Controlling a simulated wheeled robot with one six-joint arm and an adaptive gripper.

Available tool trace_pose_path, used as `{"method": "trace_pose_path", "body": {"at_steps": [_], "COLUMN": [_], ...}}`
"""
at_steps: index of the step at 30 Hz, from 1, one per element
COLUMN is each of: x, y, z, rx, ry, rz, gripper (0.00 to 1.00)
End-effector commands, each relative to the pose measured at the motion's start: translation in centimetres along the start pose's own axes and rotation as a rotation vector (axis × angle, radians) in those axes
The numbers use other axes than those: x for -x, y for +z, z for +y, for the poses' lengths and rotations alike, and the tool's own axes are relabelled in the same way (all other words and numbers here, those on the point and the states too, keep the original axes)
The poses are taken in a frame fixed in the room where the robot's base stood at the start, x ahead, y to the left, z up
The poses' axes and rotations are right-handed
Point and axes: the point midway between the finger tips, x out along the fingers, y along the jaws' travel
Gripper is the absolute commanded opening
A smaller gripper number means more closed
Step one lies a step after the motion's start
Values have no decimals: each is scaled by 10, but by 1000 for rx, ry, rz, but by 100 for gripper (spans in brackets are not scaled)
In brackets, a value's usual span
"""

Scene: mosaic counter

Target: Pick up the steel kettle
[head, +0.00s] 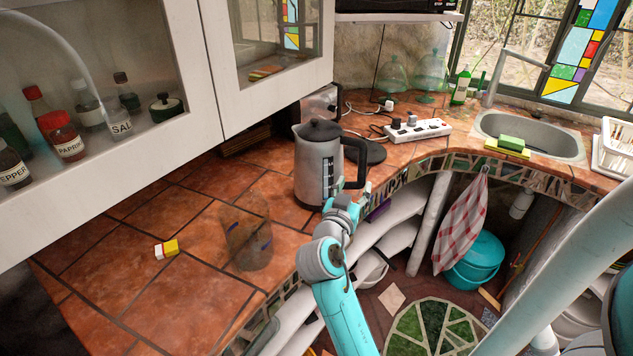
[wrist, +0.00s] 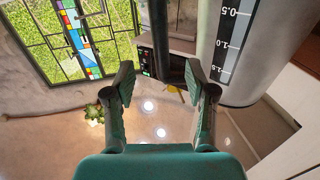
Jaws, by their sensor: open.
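The steel kettle (head: 318,170) stands upright on the tiled counter, with a black lid and a black handle on its right side. In the wrist view its body (wrist: 250,60) with the level scale fills the upper right. Its dark handle (wrist: 159,40) comes down from the top edge, in line with the gap between my fingers. My gripper (head: 343,203) is at the counter's front edge, just in front of and below the handle. In the wrist view my gripper (wrist: 159,85) is open, its fingers apart on either side of the handle. I cannot tell how deep the handle sits between them.
A clear glass (head: 246,240) and a small yellow-and-white block (head: 166,249) stand on the counter at left. A dark round base (head: 364,152), a power strip (head: 418,130) and a toaster (head: 318,107) are behind the kettle. A wall cabinet (head: 150,170) overhangs the left.

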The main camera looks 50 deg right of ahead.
Motion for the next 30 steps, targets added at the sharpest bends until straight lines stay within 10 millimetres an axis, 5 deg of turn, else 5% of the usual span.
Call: {"method": "trace_pose_path", "body": {"at_steps": [22,30], "x": [-86,-95], "y": [2,2], "z": [-1,-1], "rx": [0,1], "ry": [-2,-3], "rz": [0,-1], "gripper": [56,56]}}
